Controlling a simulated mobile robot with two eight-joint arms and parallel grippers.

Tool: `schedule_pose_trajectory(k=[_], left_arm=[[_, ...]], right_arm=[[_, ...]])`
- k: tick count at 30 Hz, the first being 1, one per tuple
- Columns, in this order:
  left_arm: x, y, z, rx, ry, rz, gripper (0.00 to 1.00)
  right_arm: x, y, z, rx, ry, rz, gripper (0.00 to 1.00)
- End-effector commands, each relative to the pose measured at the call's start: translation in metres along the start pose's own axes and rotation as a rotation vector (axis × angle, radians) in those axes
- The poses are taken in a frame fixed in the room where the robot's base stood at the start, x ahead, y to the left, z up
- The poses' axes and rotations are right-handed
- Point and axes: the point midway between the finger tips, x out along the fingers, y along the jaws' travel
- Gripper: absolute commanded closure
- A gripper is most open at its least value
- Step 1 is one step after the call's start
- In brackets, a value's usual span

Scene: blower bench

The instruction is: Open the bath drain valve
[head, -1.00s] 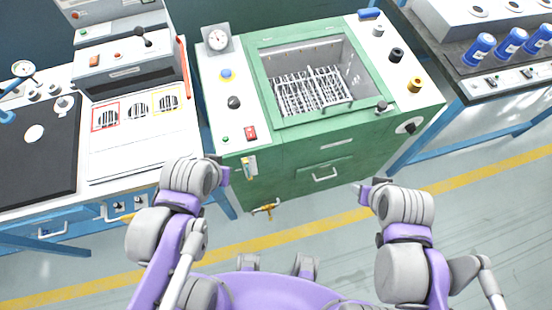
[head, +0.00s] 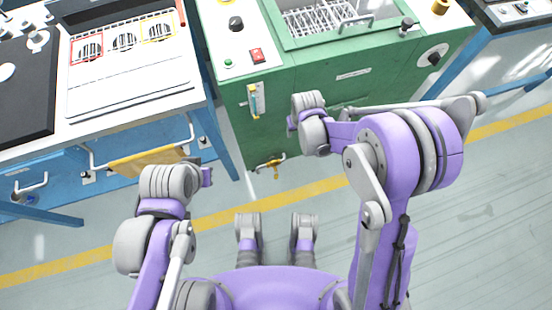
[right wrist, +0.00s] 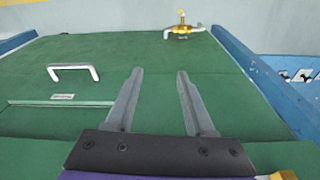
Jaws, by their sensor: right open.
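The bath drain valve (head: 270,165) is a small brass fitting low on the front of the green bath cabinet (head: 330,100). In the right wrist view the drain valve (right wrist: 181,30) shows near the top, with a pale pipe and a yellow handle. My right gripper (right wrist: 160,73) is open and empty, its two fingers spread over the green front, with the valve beyond the tips and apart from them. In the head view my right wrist is right of and above the valve; its fingers are hidden. My left wrist is left of the valve, fingers not visible.
A sight gauge (head: 253,100) is on the cabinet's upper left front. A silver drawer handle (right wrist: 73,72) sticks out of the front. A blue-legged bench (head: 140,100) with a yellow cloth (head: 148,163) stands to the left. The floor before the cabinet is clear.

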Motion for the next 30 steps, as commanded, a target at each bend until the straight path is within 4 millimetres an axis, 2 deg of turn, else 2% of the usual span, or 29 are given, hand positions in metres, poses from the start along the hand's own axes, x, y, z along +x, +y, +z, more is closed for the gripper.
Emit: schedule_pose_trajectory(k=[1,6,9,12,15,23,30], left_arm=[[0.019,0.000,0.007,0.000,-0.007,0.000,1.00],[0.055,0.000,0.018,0.000,-0.020,0.000,1.00],[0.072,0.000,0.023,0.000,-0.025,0.000,1.00],[0.085,0.000,0.026,0.000,-0.028,0.000,1.00],[0.091,0.000,0.028,0.000,-0.030,0.000,1.00],[0.097,0.000,0.029,0.000,-0.030,0.000,1.00],[0.107,0.000,0.031,0.000,-0.031,0.000,1.00]], right_arm=[[0.047,-0.009,0.000,-0.014,-0.021,-0.003,0.46],[0.164,-0.036,0.011,-0.054,-0.081,-0.009,0.46],[0.224,-0.051,0.024,-0.075,-0.111,-0.011,0.46],[0.270,-0.062,0.038,-0.091,-0.134,-0.012,0.46],[0.298,-0.070,0.049,-0.103,-0.149,-0.012,0.46],[0.326,-0.073,0.058,-0.109,-0.158,-0.011,0.46],[0.370,-0.073,0.065,-0.109,-0.157,-0.011,0.46]])
